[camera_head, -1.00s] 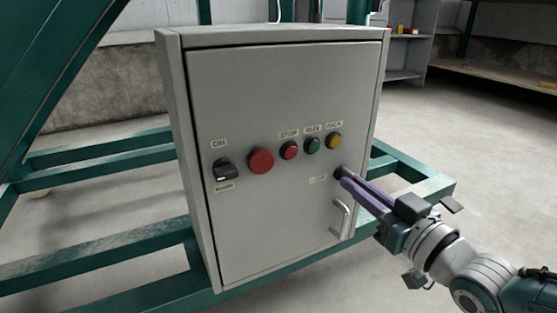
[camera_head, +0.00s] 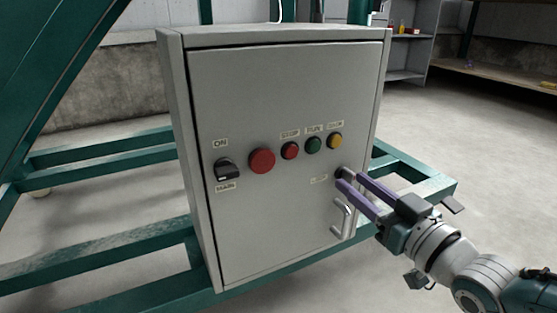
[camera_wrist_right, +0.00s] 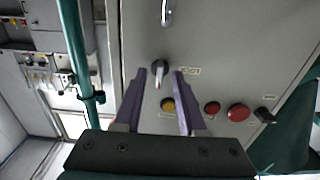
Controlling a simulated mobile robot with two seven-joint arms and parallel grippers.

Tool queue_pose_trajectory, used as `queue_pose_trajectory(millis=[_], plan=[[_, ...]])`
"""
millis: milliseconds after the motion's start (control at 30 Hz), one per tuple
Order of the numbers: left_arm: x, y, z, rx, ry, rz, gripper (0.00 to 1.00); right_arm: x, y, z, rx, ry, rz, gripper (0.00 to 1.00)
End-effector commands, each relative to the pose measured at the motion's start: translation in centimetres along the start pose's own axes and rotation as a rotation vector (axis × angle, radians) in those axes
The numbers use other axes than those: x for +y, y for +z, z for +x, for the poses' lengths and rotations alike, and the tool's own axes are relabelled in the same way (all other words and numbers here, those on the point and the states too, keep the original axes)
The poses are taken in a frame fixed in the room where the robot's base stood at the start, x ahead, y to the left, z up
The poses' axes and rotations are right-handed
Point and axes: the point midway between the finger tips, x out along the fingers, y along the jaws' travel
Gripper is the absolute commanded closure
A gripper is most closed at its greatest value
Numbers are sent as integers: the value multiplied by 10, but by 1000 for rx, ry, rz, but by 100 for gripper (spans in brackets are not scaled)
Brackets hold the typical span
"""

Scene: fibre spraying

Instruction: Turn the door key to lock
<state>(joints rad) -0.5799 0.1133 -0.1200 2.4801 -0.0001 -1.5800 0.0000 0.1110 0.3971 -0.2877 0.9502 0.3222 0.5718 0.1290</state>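The grey door key (camera_wrist_right: 160,72) sits in the cabinet door beside a small label and shows between my right fingertips in the wrist view. In the head view the key (camera_head: 341,172) is small and dark, partly hidden by the fingers. My right gripper (camera_head: 346,177) is open, its two purple fingers spread with a gap on each side of the key in the wrist view (camera_wrist_right: 160,72). The cabinet door (camera_head: 270,215) is closed. My left gripper is not in view.
The metal door handle (camera_head: 342,219) is just below the key. A black rotary switch (camera_head: 227,170), a large red button (camera_head: 261,160) and red, green and yellow buttons line the door. Green frame beams (camera_head: 100,247) surround the cabinet. Floor at the right is clear.

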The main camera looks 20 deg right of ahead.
Motion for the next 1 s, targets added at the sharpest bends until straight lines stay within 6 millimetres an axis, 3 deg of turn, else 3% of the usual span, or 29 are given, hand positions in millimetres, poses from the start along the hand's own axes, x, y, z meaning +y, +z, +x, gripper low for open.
queue_pose_trajectory(millis=[167,533,700,1000], plan=[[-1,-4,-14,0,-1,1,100,0,-4,-19,-4,0,0,60],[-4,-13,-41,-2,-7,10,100,0,-2,-88,-3,0,1,60],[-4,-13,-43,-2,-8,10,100,0,-1,-99,0,0,0,60],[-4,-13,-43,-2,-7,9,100,0,0,-99,0,0,0,60]])
